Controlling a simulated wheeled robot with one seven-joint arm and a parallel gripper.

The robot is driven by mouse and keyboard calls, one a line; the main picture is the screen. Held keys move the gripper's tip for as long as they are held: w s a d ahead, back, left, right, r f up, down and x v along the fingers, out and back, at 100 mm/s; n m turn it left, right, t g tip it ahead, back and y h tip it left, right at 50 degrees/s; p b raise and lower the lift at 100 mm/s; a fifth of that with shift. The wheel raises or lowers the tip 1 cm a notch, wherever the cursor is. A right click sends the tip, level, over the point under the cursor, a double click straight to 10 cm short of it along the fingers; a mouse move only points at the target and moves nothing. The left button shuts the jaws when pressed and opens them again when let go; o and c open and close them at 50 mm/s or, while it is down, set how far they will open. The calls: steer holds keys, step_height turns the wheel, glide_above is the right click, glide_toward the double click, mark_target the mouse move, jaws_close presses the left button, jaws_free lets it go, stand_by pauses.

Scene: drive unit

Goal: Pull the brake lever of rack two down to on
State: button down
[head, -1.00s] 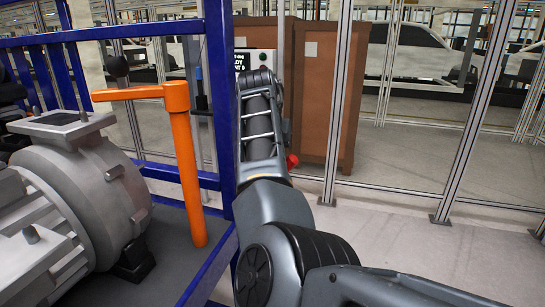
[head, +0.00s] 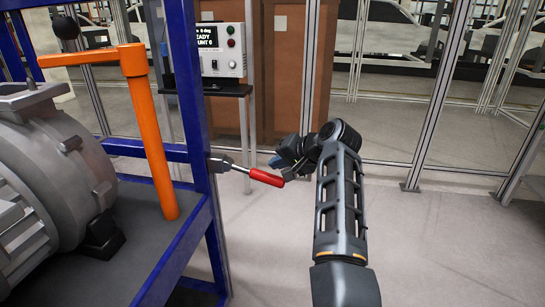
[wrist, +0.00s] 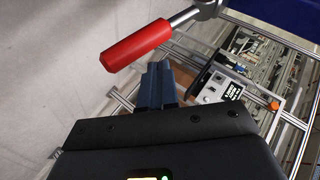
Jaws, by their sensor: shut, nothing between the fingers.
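The brake lever, a metal rod with a red handle (head: 266,177), sticks out from the blue rack post (head: 203,150) and slopes slightly down to the right in the head view. In the wrist view the red handle (wrist: 137,45) crosses the upper middle, its rod running up to a metal pivot (wrist: 206,8). My gripper (head: 279,162) is at the outer end of the handle, its fingers shut and empty. In the wrist view the fingertips (wrist: 157,68) lie close beside the handle; I cannot tell whether they touch it.
A grey motor (head: 55,165) and an orange T-shaped post (head: 148,130) stand on the rack shelf at left. A control box (head: 222,50) with a small display is on a stand behind the lever. Fence posts and brown cabinets stand behind. The floor at right is clear.

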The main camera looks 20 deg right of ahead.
mark_target(272, 175)
step_height(272, 175, down, 2)
steer(key=shift+s+d+f+t+y+b, duration=0.1)
steer(key=shift+d+t+y+b, duration=0.05)
steer(key=shift+t+y+b, duration=0.3)
steer(key=shift+f+b, duration=0.4)
steer(key=shift+f, duration=0.4)
